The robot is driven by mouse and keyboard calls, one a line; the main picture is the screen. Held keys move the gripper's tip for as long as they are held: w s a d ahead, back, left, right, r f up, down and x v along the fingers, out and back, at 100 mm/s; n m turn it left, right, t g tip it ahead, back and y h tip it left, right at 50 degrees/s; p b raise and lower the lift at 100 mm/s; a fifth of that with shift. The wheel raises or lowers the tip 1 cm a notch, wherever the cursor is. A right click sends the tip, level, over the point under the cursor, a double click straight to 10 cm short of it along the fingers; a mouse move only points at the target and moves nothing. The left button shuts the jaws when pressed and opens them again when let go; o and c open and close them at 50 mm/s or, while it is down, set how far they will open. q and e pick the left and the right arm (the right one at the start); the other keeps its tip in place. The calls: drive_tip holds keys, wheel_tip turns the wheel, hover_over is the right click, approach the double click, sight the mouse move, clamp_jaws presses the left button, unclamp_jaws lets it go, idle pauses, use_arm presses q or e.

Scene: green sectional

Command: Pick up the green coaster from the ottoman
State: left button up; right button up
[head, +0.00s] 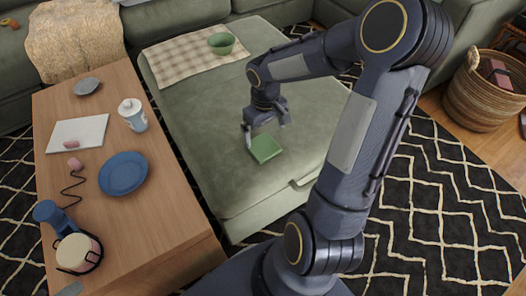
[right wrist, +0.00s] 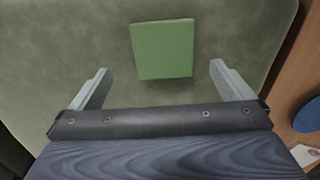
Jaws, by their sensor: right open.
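The green coaster (head: 265,148) is a flat square lying on the green ottoman (head: 225,185). My right gripper (head: 266,133) is open and empty, above the ottoman at the coaster's edge in the head view. In the right wrist view the coaster (right wrist: 162,49) lies ahead of the open fingers (right wrist: 160,82), roughly centred between them and apart from both. The wrist view also shows the ottoman's bare top (right wrist: 65,45). My left gripper is not in view.
A checked cloth (head: 192,55) and a green bowl (head: 221,43) sit on the ottoman's far end. A wooden table (head: 170,215) on the left holds a blue plate (head: 123,173), a lidded cup (head: 132,114) and other items. A woven basket (head: 480,95) stands at right.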

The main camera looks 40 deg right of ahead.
sight(263, 146)
drive_tip(key=f+b, duration=0.1)
drive_tip(key=f, duration=0.1)
drive_tip(key=f+b, duration=0.1)
drive_tip(key=f, duration=0.1)
drive_tip(key=f+b, duration=0.1)
drive_tip(key=f, duration=0.1)
drive_tip(key=shift+w+a, duration=0.1)
drive_tip(key=shift+a, duration=0.2)
drive_tip(key=shift+r, duration=0.1)
drive_tip(key=c, duration=1)
drive_tip(key=shift+r, duration=0.1)
